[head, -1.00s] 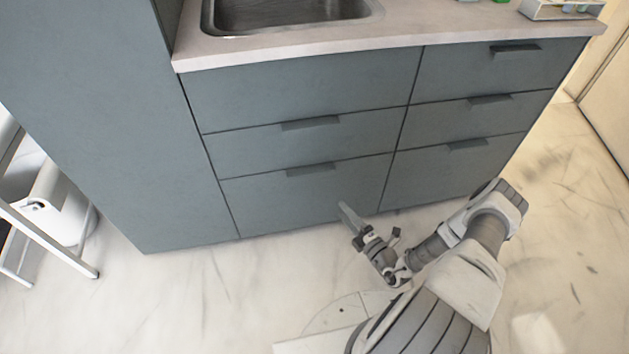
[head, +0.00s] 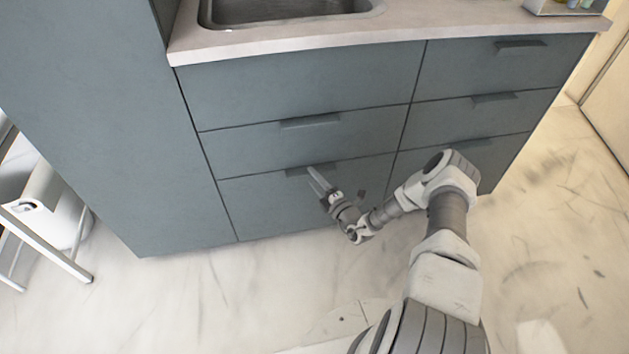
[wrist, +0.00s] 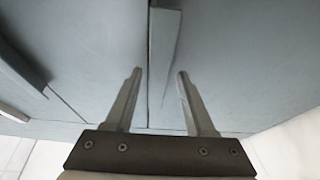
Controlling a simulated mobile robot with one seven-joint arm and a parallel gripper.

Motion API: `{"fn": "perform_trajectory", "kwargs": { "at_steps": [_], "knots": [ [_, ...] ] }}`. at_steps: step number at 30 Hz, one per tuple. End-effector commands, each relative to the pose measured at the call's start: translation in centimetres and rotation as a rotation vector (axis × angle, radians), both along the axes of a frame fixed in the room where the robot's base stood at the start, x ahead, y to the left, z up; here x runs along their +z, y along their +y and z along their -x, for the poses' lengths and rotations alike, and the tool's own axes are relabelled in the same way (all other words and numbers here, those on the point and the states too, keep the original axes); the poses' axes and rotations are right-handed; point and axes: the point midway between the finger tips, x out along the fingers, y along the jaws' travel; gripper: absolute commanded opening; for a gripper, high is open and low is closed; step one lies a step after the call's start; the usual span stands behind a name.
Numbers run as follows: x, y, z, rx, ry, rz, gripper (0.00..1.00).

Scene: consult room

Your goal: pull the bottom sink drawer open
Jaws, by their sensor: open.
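The bottom sink drawer (head: 275,208) is the lowest blue-grey front under the sink, and it looks shut. Its grey handle (head: 298,171) runs along its top edge, partly hidden by my gripper. My gripper (head: 316,178) is open and empty, with its fingertips at the right part of that handle in the head view. In the wrist view the handle (wrist: 165,62) appears upright ahead, and its near end lies between the two fingers (wrist: 160,75). I cannot tell whether either finger touches it.
The drawer above has its own handle (head: 310,122). A right column of drawers (head: 475,115) stands beside, partly hidden by my arm. The sink (head: 285,10) is set in the pale counter (head: 400,32). A white bin (head: 52,205) and a metal frame (head: 50,243) stand at left. The front floor is clear.

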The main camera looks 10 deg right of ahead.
Motion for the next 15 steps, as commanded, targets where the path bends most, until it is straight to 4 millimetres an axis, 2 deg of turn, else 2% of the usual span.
{"fn": "perform_trajectory", "kwargs": {
  "at_steps": [6, 8, 15],
  "knots": [
    [0.04, 0.01, -0.05, 0.000, 0.000, 0.000, 0.55],
    [0.04, 0.01, -0.04, 0.000, 0.000, 0.000, 0.46],
    [-0.02, 0.00, -0.01, 0.001, 0.001, 0.000, 0.03]
  ]
}}
